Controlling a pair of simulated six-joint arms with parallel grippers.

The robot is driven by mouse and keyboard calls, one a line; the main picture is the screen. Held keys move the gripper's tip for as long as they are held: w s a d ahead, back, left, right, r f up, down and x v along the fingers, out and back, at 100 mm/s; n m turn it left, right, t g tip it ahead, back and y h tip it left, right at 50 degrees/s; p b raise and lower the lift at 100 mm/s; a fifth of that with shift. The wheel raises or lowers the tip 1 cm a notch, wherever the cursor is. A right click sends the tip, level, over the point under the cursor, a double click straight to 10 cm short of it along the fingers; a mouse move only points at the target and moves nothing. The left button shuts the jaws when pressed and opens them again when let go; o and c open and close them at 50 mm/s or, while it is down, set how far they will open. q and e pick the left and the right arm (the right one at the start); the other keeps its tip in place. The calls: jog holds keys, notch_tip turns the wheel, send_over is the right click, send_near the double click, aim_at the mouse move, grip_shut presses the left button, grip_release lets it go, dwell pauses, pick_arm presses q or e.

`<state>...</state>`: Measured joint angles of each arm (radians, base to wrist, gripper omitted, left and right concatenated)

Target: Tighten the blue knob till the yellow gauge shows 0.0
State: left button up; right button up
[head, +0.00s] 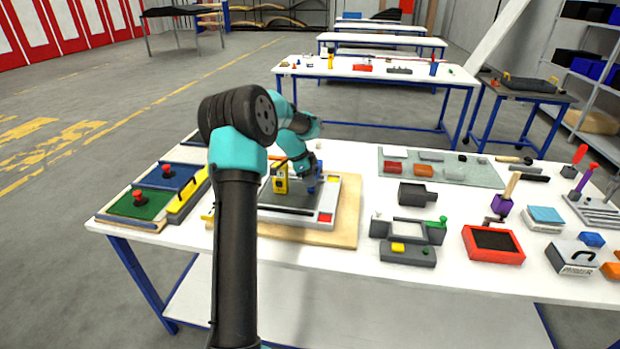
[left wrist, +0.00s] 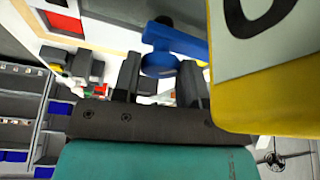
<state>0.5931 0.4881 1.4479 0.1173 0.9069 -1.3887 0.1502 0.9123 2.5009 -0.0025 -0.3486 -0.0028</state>
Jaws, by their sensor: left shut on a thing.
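The yellow gauge (head: 280,181) stands upright on a grey fixture plate (head: 285,208) in the head view. Its reading is too small to make out. In the left wrist view the gauge (left wrist: 290,85) fills the right side, very close, with only part of its pale face showing. My left gripper (head: 311,178) reaches down just right of the gauge. In the left wrist view the blue knob (left wrist: 162,64) lies between the two dark fingers of my left gripper (left wrist: 158,78), which is shut on it. My right gripper is in neither view.
The fixture rests on a wooden board (head: 345,222) on the white table. A yellow-handled item (head: 188,192) and panels with red buttons (head: 137,197) are to the left. A grey device (head: 408,228) and a red tray (head: 492,244) are to the right. Bare table lies in front.

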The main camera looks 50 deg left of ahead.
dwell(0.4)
pick_arm(q)
jog(key=o, duration=0.9)
jog(key=shift+r, duration=0.1)
jog(key=v, duration=1.7)
jog(key=shift+a+r, duration=0.1)
